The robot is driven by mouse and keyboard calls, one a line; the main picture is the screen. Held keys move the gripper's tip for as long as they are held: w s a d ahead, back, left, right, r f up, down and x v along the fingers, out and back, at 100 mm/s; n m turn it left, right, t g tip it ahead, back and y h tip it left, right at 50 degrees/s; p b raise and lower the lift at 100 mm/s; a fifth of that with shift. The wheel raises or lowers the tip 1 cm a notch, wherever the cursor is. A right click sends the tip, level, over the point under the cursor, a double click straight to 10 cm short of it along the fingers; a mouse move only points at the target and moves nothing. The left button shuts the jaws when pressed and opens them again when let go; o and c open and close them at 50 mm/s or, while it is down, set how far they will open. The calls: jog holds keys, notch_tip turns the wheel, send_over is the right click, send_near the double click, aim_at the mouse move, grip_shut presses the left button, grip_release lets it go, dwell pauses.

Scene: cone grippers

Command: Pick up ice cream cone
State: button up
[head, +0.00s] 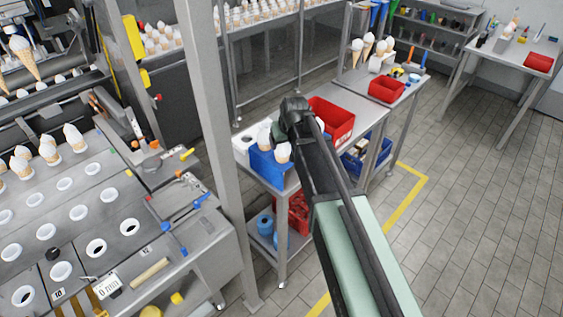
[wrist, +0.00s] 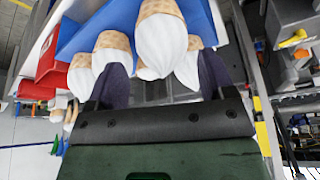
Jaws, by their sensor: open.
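Several ice cream cones with white tops and tan waffle bodies stand in a blue bin (head: 270,171) on a steel table. One cone (head: 283,152) shows below my gripper (head: 292,118) in the head view, which mostly hides the others. In the wrist view, my gripper (wrist: 163,72) has its two dark fingers apart. The white top of a middle cone (wrist: 160,45) lies in the gap between them, close to the fingers. A left cone (wrist: 112,45) and a right cone (wrist: 190,65) are partly behind the fingers. I cannot tell whether any finger touches a cone.
A red bin (head: 334,118) stands beside the blue one on the table. A grey post (head: 215,120) rises to the left of the table. A filling machine with a holed tray (head: 140,215) stands at left. The tiled floor (head: 470,220) at right is clear.

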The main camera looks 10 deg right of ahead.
aim_at(283, 149)
jog(key=b+x, duration=0.5)
jog(key=shift+s+a+f, duration=0.1)
jog(key=shift+s+f, duration=0.15)
jog(key=shift+s, duration=0.05)
jog(key=shift+r, duration=0.2)
jog(key=c, duration=0.4)
jog(key=shift+r, duration=0.1)
jog(key=shift+c, duration=0.2)
